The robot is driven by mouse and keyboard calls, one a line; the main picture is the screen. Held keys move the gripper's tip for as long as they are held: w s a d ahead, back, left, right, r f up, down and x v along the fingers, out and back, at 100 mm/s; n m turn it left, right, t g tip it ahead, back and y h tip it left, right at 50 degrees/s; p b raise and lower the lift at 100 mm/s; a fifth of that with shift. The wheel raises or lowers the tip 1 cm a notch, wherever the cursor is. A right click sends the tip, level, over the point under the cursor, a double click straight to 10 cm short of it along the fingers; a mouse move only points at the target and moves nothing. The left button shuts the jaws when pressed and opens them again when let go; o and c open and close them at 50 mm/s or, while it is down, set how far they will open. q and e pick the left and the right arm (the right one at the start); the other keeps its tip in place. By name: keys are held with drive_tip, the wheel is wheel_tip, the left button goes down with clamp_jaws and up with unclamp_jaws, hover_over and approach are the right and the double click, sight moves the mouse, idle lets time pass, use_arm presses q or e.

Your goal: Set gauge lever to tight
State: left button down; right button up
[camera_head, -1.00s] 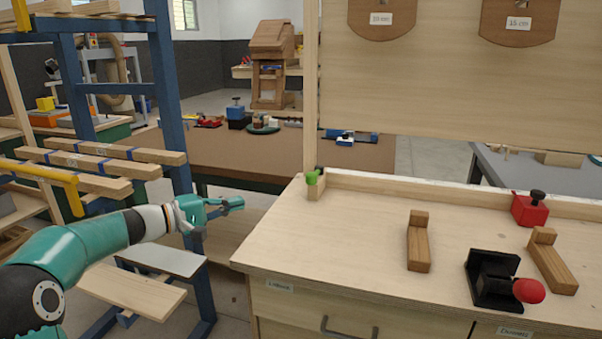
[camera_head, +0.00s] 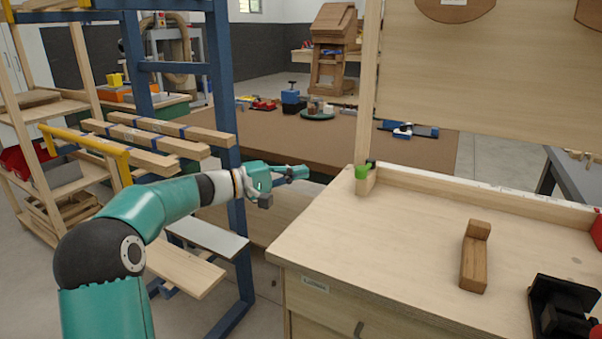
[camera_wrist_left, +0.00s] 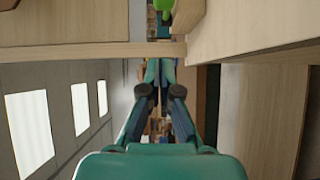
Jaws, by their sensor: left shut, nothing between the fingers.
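I cannot tell for certain which thing is the gauge lever. A black fixture (camera_head: 548,300) stands on the wooden bench (camera_head: 400,240) at the lower right of the head view, cut by the frame edge. A small green piece (camera_head: 362,172) sits at the bench's back left corner; a green piece also shows at the top of the left wrist view (camera_wrist_left: 163,5). My left gripper (camera_head: 304,172) is shut and empty, left of that corner and apart from it. Its closed fingers (camera_wrist_left: 160,70) also show in the wrist view. My right gripper is out of view.
An L-shaped wooden block (camera_head: 474,262) stands on the bench, and a red object (camera_head: 597,231) is cut off at the right edge. A blue-framed rack (camera_head: 225,110) with boards stands behind my left arm. A brown table (camera_head: 290,140) lies beyond. The bench's left part is clear.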

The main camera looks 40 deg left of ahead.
use_arm(q)
drive_tip(key=x, duration=0.7)
drive_tip(key=shift+w+d+p, duration=0.1)
drive_tip(key=shift+p, duration=0.25)
drive_tip(key=d, duration=0.1)
drive_tip(key=w+d, duration=0.1)
drive_tip(key=d, duration=0.1)
drive_tip(key=shift+w, duration=0.25)
drive_tip(key=shift+w+d+f, duration=0.1)
drive_tip(key=shift+w+d, duration=0.1)
drive_tip(key=shift+d, duration=0.2)
